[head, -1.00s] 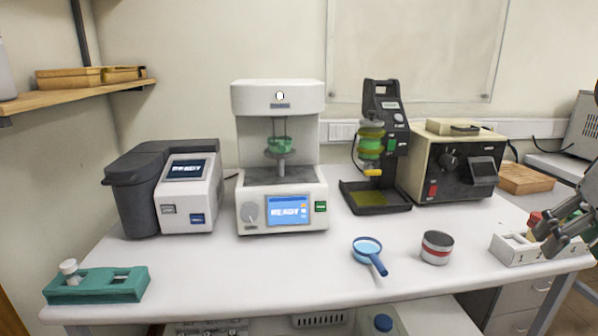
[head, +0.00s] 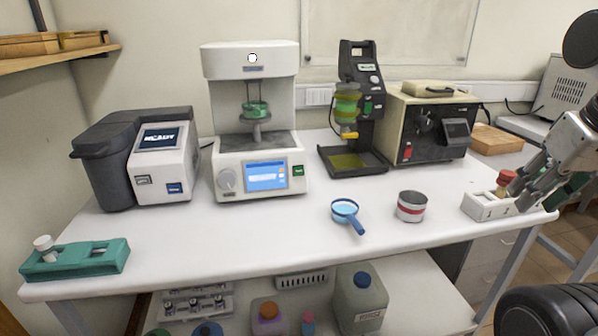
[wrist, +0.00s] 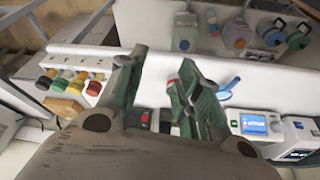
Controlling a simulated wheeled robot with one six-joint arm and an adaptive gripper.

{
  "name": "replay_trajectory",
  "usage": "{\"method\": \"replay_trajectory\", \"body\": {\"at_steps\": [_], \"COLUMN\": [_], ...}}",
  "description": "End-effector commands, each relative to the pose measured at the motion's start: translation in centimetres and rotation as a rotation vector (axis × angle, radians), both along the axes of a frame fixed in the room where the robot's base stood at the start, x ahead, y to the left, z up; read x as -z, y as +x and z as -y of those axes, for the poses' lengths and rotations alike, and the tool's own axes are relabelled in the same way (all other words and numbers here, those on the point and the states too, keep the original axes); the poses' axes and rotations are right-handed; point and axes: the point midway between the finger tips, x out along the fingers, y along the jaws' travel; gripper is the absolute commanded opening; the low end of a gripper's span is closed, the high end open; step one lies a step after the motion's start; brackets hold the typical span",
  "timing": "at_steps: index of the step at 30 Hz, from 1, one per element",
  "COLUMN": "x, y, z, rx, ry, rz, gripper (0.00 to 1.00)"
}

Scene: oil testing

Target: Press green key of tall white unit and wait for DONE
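The tall white unit (head: 226,150) stands at the back of the white table, with a green pot on a small platform inside. Its front has a knob, a lit blue screen (head: 266,176) and the green key (head: 298,170) right of the screen. The screen's text is too blurred to read now. The unit (wrist: 262,138) shows inverted in the wrist view, with the green key (wrist: 234,124) beside the screen. My gripper (wrist: 157,72) is open and empty, its two green-grey fingers apart. In the head view it is at the far right, away from the unit.
A grey-white analyser (head: 165,165) stands left of the unit, a black stand (head: 362,110) and a beige box (head: 430,125) right. A magnifier (head: 346,212), a tin (head: 411,207) and a white rack (head: 484,206) lie toward the front. A green holder (head: 75,260) is front left.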

Motion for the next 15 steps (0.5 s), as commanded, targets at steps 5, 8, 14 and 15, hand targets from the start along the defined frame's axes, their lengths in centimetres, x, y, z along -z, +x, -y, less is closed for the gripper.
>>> {"method": "replay_trajectory", "body": {"at_steps": [5,8,14,15], "x": [0.0,0.0,0.0,0.0], "y": [0.0,0.0,0.0,0.0], "z": [0.0,0.0,0.0,0.0], "rx": [0.0,0.0,0.0,0.0], "ry": [0.0,0.0,0.0,0.0], "rz": [0.0,0.0,0.0,0.0], "gripper": [0.0,0.0,0.0,0.0]}}
